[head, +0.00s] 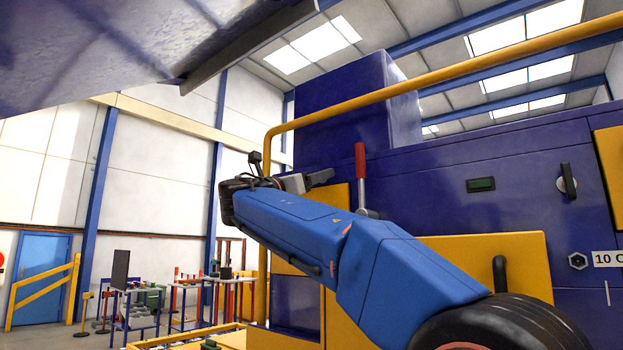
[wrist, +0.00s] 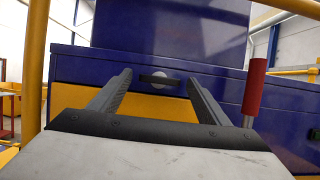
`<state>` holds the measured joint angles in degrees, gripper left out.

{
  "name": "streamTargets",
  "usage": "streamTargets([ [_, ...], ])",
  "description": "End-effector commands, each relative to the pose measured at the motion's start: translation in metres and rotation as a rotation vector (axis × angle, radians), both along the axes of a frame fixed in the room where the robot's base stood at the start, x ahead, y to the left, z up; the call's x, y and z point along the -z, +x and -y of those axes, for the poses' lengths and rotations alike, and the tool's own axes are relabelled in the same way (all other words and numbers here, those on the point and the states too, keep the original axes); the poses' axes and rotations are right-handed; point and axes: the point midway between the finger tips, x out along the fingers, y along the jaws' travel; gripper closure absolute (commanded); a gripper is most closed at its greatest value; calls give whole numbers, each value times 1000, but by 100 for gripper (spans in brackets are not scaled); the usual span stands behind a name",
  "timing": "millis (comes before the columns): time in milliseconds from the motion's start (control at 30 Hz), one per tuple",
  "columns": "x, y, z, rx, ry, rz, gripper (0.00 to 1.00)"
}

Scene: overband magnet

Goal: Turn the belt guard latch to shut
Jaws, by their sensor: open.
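In the wrist view a latch with a dark bar handle on a round pale plate (wrist: 160,80) sits on the blue housing, just above a yellow panel. Its bar lies roughly level. I take it for the belt guard latch. It shows between the two fingers of my gripper (wrist: 159,76), which are spread with nothing between them. The fingers point at the latch; whether they reach it I cannot tell. In the head view my gripper (head: 320,177) is beside the blue housing, and this latch cannot be made out there.
A red-handled lever (head: 361,165) stands right of my gripper, also in the wrist view (wrist: 255,88). A yellow rail (head: 430,80) runs above my arm. Another dark handle on a round plate (head: 568,182) is at far right. Yellow panels (head: 500,255) cover the lower housing.

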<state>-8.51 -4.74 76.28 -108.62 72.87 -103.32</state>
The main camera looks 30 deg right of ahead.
Motion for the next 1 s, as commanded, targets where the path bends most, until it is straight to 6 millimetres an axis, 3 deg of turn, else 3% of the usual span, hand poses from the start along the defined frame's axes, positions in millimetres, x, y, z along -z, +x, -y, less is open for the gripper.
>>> streamTargets([
  [333, -1, 1, 3, -1, 0, 0, 30],
  [500, -1, 1, 2, -1, 0, 0, 68],
  [533, -1, 1, 2, -1, 0, 0, 71],
  [1000, 0, 3, 2, 0, 35, 92, 71],
])
